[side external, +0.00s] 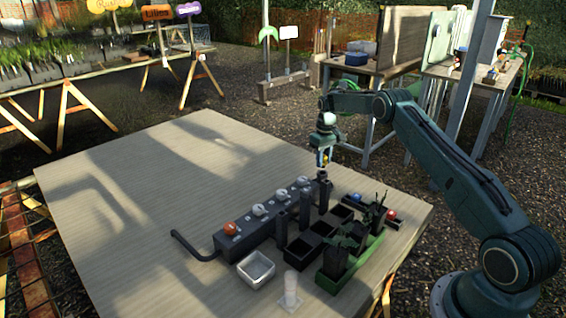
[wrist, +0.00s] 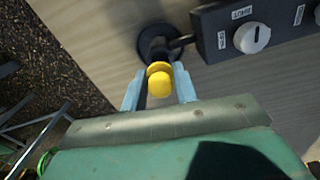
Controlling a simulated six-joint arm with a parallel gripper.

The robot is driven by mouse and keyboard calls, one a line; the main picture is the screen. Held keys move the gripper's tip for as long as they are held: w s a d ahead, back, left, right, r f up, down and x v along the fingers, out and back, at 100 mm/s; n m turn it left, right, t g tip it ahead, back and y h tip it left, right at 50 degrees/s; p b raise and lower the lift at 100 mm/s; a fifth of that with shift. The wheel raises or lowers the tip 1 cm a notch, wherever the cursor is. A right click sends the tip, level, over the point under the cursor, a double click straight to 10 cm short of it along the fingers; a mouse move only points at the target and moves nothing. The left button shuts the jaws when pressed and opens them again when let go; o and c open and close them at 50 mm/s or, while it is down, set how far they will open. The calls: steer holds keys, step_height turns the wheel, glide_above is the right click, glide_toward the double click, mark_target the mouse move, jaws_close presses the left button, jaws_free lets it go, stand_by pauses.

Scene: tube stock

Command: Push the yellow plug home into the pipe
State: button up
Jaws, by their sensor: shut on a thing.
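The yellow plug (wrist: 159,80) sits between the pale blue fingers of my gripper (wrist: 159,88) in the wrist view, with its rounded yellow head toward the camera. In the side external view my gripper (side external: 325,157) points down with a small bit of yellow between its fingers, at the far end of the dark valve box. The black upright pipe (side external: 325,188) stands right below. Its dark round base (wrist: 156,38) shows past the plug in the wrist view. The fingers hide the joint, so I cannot tell how deep the plug sits.
The valve box (side external: 265,224) carries white knobs and an orange knob (side external: 230,228). Black pots (side external: 300,247), a green tray (side external: 340,281) with seedlings, a white bin (side external: 257,280) and a clear tube (side external: 290,286) stand nearby. The table's left side (side external: 130,220) is clear.

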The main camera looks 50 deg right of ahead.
steer(key=shift+f, duration=1.55)
steer(key=shift+f, duration=0.4)
steer(key=o, duration=1.1)
steer(key=shift+o, duration=0.2)
steer(key=shift+a+f, duration=0.1)
steer(key=shift+a, duration=0.2)
steer(key=r, duration=0.9)
steer(key=d+r, duration=0.1)
steer(key=r, duration=0.3)
steer(key=shift+r, duration=0.9)
steer(key=shift+a+r, duration=0.1)
